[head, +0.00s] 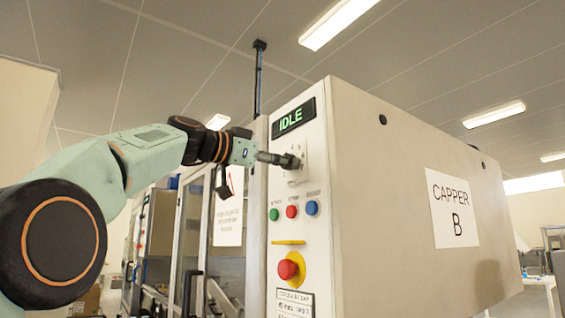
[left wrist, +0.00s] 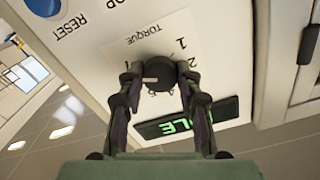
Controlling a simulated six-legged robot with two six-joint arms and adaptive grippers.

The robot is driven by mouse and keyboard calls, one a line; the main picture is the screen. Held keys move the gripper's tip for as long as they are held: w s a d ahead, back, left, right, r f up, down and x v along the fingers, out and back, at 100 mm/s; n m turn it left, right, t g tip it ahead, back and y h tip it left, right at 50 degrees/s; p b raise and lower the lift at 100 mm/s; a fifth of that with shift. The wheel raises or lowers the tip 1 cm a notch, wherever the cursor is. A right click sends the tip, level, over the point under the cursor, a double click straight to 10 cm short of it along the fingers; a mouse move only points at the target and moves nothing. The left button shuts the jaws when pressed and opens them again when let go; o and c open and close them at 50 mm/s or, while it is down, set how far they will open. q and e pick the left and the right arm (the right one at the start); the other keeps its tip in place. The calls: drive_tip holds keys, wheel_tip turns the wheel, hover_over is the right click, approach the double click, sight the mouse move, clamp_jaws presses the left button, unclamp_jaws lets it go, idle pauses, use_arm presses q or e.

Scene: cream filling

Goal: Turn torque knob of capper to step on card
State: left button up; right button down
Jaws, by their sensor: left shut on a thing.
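The capper (head: 345,190) is a large beige cabinet labelled CAPPER B, with a control panel on its front face. My left gripper (left wrist: 158,85) is shut on the knob, one finger on each side. A pale pointer line shows on the knob's left part. My right gripper is not in view.
A green IDLE display (head: 290,119) is above the knob. Green (head: 274,214), red (head: 292,211) and blue (head: 312,207) buttons are below it, then a red emergency stop (head: 288,269) on yellow. Glazed machine doors (head: 195,235) stand left of the panel.

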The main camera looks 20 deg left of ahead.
use_arm(q)
drive_tip(key=shift+w+f+m, duration=0.15)
drive_tip(key=shift+f+m, duration=0.2)
drive_tip(key=shift+m, duration=0.15)
